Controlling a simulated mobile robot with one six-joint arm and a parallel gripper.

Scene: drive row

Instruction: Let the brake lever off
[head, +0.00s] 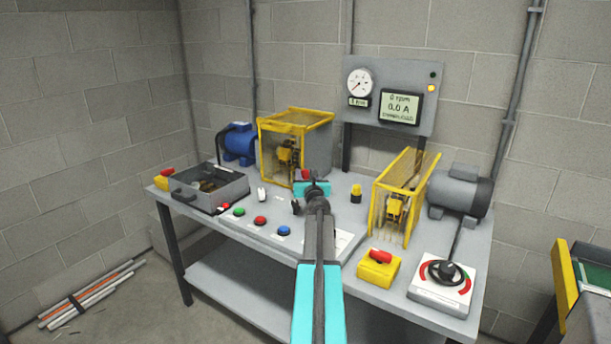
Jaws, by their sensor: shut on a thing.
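My gripper (314,190) is over the middle of the bench, at the end of my turquoise arm. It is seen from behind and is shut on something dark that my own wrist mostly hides. I cannot tell what that thing is. A white plate (345,246) shows partly behind my arm. No lever is clearly marked as the brake.
A red handle on a yellow box (378,270) stands at the front right. Yellow guards (297,121) stand at the back and right (405,196). A grey tray (211,187), coloured buttons (260,220), a blue motor (239,144) and a grey motor (459,193) are also here.

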